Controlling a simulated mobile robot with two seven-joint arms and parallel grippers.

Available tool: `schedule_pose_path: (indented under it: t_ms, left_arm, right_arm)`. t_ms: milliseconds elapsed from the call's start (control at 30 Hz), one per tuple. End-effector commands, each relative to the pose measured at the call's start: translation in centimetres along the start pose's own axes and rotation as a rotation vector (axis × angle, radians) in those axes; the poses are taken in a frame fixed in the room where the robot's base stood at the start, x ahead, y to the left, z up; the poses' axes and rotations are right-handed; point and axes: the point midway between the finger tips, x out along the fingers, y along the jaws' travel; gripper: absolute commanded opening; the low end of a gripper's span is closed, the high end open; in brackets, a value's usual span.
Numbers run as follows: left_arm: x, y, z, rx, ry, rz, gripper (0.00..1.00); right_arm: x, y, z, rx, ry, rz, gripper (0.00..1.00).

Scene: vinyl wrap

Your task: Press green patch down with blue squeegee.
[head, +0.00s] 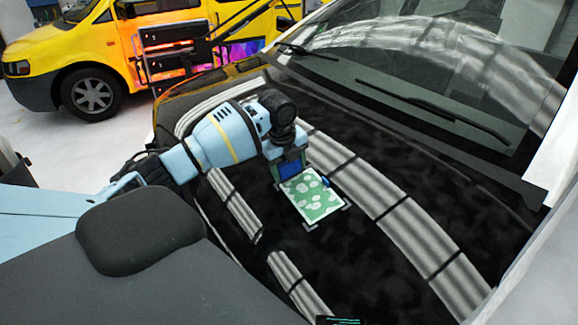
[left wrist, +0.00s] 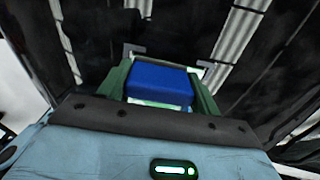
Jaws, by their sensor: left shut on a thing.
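The green patch (head: 311,197) with pale spots lies on the black car hood, with small grey corner marks around it. My left gripper (head: 290,172) is over the patch's far-left end, pointing down. It is shut on the blue squeegee (head: 289,169), which also fills the space between the green fingers in the left wrist view (left wrist: 160,84). The squeegee is at or just above the patch; I cannot tell whether its edge touches. A strip of the patch (left wrist: 158,103) shows below the squeegee in the wrist view. My right gripper is not in view.
The glossy black hood (head: 330,260) has bright reflections and free room around the patch. The windshield with wipers (head: 430,105) rises at the back right. A yellow van (head: 90,55) and a dark rack (head: 175,50) stand behind the hood.

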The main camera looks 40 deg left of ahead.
Motion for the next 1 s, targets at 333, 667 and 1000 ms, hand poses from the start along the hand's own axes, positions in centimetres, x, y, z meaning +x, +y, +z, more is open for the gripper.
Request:
schedule_pose_path:
  t_ms: [333,667,1000]
  left_arm:
    - [0.7,0.0,0.0,0.000,0.000,0.001,0.45]
    - [1.2,0.0,0.0,0.000,0.000,0.001,0.45]
    - [1.1,0.0,-1.0,0.002,0.000,0.000,0.45]
  right_arm:
    - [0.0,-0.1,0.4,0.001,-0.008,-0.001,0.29]
    - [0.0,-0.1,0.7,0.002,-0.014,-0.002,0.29]
    - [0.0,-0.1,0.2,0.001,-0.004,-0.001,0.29]
